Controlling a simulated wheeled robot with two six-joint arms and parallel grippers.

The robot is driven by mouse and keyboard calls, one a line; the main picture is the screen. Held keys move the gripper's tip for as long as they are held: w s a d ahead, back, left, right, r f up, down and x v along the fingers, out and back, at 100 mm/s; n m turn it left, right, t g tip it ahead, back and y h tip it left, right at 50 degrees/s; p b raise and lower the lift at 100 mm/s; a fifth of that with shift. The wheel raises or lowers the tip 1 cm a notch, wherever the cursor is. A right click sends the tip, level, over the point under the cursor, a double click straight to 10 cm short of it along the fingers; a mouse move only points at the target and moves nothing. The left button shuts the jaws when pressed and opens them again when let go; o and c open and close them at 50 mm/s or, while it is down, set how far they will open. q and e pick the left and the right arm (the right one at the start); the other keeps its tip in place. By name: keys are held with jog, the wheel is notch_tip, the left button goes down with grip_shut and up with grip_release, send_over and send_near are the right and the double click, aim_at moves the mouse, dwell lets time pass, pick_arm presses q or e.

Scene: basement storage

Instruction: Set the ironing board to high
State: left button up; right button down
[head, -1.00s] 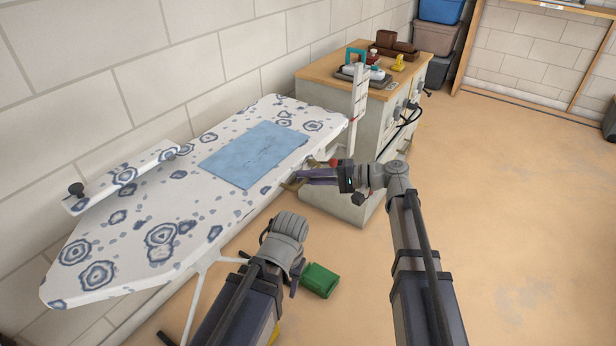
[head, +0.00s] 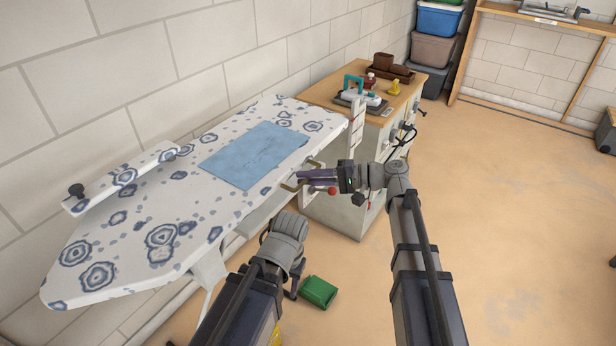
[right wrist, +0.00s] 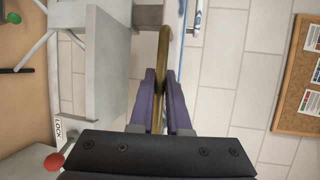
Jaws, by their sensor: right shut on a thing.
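The ironing board (head: 120,225) has a white cover with blue ring patterns and stands along the wall. My right gripper (head: 308,181) is at its near right edge, shut on a brass-coloured handle (head: 290,187). The right wrist view shows the handle (right wrist: 163,55) between both fingers (right wrist: 160,100). A red knob on a lever (right wrist: 54,161) sits beside a plate marked LOCK (right wrist: 60,128). A white upright post with marks (head: 356,128) stands at the board's right end.
A blue cloth (head: 253,155) and a small sleeve board (head: 125,178) are on the board. A cabinet (head: 340,212) with an iron (head: 360,95) on top stands to the right. A green box (head: 318,292) lies on the floor. Open floor lies to the right.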

jog(key=c, duration=1.1)
grip_release()
jog(key=shift+w+r, duration=0.1)
jog(key=shift+r, duration=0.2)
jog(key=shift+c, duration=0.2)
jog(key=shift+o, duration=1.3)
jog(key=shift+f, duration=0.1)
jog(key=shift+d, duration=0.15)
jog(key=p+v, duration=0.1)
jog(key=v, duration=0.6)
jog(key=shift+d, duration=0.25)
jog(key=s+a+f+n+g+h, duration=0.2)
jog(key=s+a+f+g+h, duration=0.1)
jog(key=s+a+f+h, duration=0.25)
jog(key=s+d+f+n+h, duration=0.3)
jog(key=s+f+n+h, duration=0.2)
jog(key=s+f+h, duration=0.8)
notch_tip(320, 180, up, 17)
jog(key=s+y+p, duration=0.1)
jog(key=p, duration=1.5)
jog(key=shift+s+d+f+y, duration=0.15)
jog(key=shift+d+f+y, duration=0.05)
jog(key=shift+d+y, duration=0.2)
